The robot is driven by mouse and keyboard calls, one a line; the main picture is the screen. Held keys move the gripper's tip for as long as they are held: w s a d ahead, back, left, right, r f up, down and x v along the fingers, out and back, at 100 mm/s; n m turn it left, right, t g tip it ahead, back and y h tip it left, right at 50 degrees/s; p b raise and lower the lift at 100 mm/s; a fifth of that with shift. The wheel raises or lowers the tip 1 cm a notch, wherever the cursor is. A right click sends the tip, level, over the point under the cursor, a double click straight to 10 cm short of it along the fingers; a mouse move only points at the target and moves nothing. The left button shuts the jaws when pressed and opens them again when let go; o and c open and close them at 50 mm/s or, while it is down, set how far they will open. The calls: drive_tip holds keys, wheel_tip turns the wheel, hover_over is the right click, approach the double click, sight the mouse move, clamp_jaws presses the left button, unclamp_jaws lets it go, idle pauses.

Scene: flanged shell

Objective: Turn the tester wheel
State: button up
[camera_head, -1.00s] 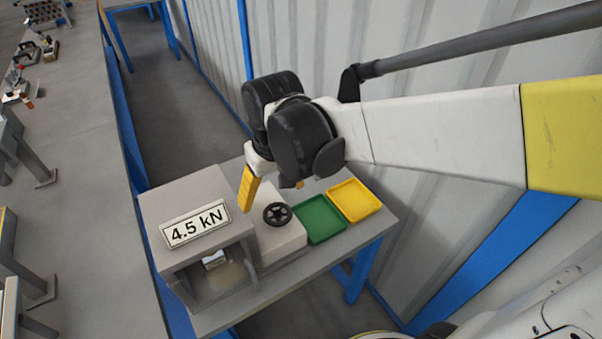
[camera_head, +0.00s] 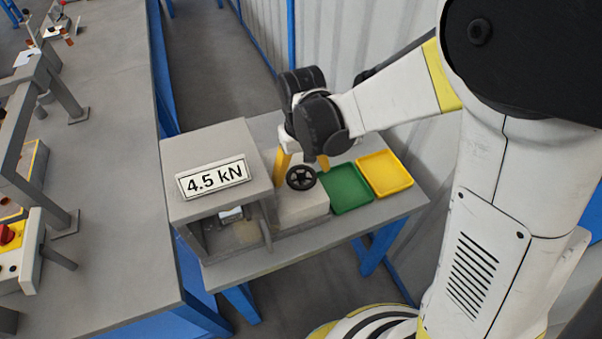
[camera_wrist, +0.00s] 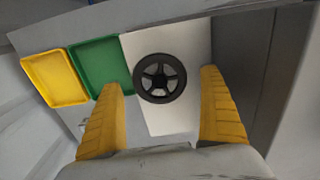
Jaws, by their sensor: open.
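The tester wheel (camera_head: 301,177) is a small black spoked handwheel on a white block (camera_head: 306,205) at the right side of the grey tester (camera_head: 216,150), which bears a "4.5 kN" sign (camera_head: 212,178). In the wrist view the wheel (camera_wrist: 160,78) lies ahead of my gripper (camera_wrist: 162,112), roughly midway between its two yellow fingers. My gripper (camera_head: 302,166) is open and empty, above and just behind the wheel in the head view. The fingers stand apart from the wheel's rim in the wrist view; the exact height gap cannot be told.
A green tray (camera_head: 345,188) and a yellow tray (camera_head: 385,173) lie right of the white block on the same grey table (camera_head: 275,262). The tester's grey housing stands close on the left. A corrugated wall (camera_head: 380,30) rises behind. A long workbench (camera_head: 100,160) runs at left.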

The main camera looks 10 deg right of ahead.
drive_tip(key=shift+f, duration=0.4)
drive_tip(key=c, duration=1.2)
drive_tip(key=shift+n, duration=1)
drive_tip(key=o, duration=1.2)
